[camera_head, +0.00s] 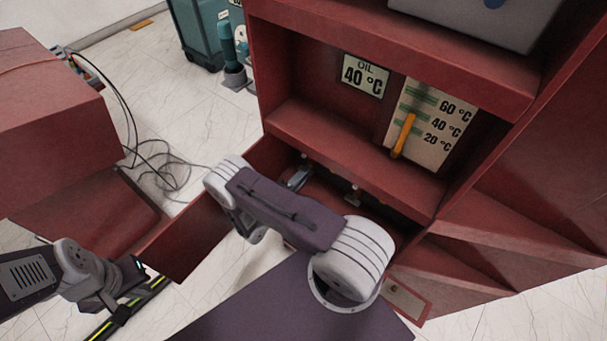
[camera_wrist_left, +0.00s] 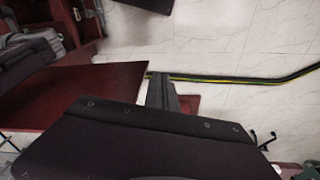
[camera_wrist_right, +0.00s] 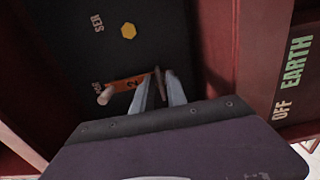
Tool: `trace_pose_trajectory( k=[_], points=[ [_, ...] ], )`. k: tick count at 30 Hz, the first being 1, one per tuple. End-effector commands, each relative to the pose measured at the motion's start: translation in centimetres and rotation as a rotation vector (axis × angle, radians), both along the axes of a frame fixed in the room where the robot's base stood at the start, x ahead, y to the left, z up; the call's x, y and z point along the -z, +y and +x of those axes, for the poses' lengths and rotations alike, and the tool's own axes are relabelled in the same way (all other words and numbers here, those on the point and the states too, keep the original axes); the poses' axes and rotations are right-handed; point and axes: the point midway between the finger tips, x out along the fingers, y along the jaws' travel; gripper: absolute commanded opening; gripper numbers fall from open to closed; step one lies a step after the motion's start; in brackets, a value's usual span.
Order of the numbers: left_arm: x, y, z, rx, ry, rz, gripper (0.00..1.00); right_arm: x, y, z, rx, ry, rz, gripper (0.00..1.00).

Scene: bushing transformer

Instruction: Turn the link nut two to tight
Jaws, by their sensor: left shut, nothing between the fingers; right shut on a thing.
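In the right wrist view, an orange link (camera_wrist_right: 130,84) marked "2" lies on a dark panel (camera_wrist_right: 60,50). A pale pinkish peg (camera_wrist_right: 105,95) stands at its left end. My right gripper (camera_wrist_right: 160,88) is at the link's right end, its fingers closed around a narrow brownish piece, apparently the link nut (camera_wrist_right: 158,77). The fingers partly hide it, so how tight it is cannot be told. In the head view, my right arm covers this spot.
The panel carries a yellow hexagon (camera_wrist_right: 128,31) beside "SER". Red walls flank it closely; the right one is marked "EARTH" and "OFF". In the head view, an oil sign (camera_head: 364,76) and a temperature scale (camera_head: 432,124) sit above. Cables (camera_head: 165,165) lie on the floor.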

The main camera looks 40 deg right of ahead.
Motion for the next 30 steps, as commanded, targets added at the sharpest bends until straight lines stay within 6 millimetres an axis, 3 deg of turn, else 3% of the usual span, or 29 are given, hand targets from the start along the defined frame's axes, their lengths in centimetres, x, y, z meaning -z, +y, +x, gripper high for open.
trace_pose_trajectory(
  k=[11, 12, 23, 30],
  points=[
    [0.0, 0.0, 0.0, 0.0, 0.0, 0.0, 0.0, 0.1, 0.0, -0.1, 0.003, 0.001, 0.003, 0.0],
    [0.0, 0.0, 0.0, 0.0, 0.0, 0.0, 0.0, 0.1, 0.0, -0.1, 0.003, 0.001, 0.003, 0.27],
    [0.1, 0.0, 0.0, 0.0, 0.0, 0.0, 0.0, 0.1, 0.3, -0.1, 0.0, 0.0, 0.002, 0.27],
    [0.7, 0.0, 0.0, 0.0, 0.0, 0.0, 0.0, 0.2, 4.3, -1.2, -0.006, -0.002, 0.001, 0.27]
  ],
)
